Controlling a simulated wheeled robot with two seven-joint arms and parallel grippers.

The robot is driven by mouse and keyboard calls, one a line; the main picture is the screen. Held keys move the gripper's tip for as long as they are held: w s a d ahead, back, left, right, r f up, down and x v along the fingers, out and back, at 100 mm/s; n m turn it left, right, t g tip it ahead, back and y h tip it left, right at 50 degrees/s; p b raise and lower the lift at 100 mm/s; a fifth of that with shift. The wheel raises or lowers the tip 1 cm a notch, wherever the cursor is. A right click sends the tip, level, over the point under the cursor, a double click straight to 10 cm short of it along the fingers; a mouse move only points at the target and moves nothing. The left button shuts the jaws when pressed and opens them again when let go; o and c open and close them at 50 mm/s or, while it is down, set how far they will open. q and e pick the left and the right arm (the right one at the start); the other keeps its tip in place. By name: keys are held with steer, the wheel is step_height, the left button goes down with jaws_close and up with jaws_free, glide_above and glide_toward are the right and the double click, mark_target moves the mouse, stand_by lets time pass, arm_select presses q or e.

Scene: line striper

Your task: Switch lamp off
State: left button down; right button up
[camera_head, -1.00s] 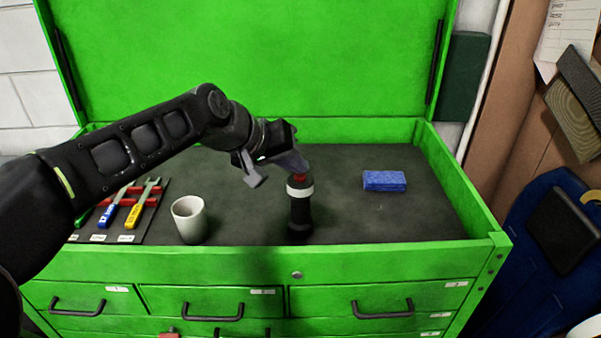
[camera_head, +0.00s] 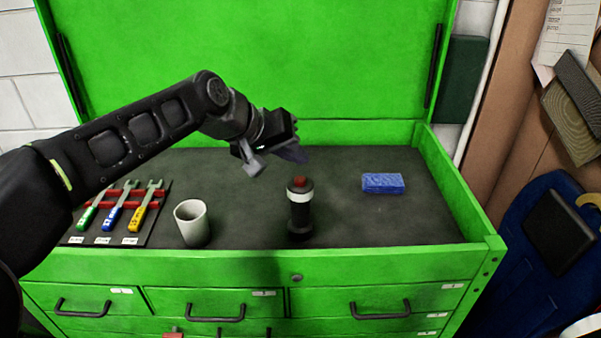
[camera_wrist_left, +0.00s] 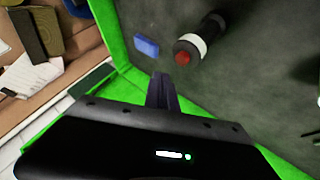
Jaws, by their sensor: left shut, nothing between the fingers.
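The lamp (camera_head: 300,212) is a black upright cylinder with a white band and a red button (camera_head: 299,182) on top. It stands on the dark top of the green tool chest, near the front edge. My left gripper (camera_head: 300,154) is shut and empty, above and behind the lamp, apart from the button. In the left wrist view the shut fingers (camera_wrist_left: 162,90) point toward the lamp (camera_wrist_left: 202,38), whose red button faces the camera. I cannot tell whether the lamp is lit. My right gripper is not in view.
A white cup (camera_head: 191,224) stands left of the lamp. A blue sponge-like block (camera_head: 382,183) lies to the right. Several wrenches (camera_head: 120,208) lie on a tray at the left. The chest's raised lid (camera_head: 250,60) stands behind; green walls (camera_head: 460,190) edge the surface.

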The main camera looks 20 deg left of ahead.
mark_target(297, 181)
arm_select(q)
step_height(297, 181, up, 4)
steer(key=shift+r+p, duration=0.1)
steer(key=shift+p, duration=1.1)
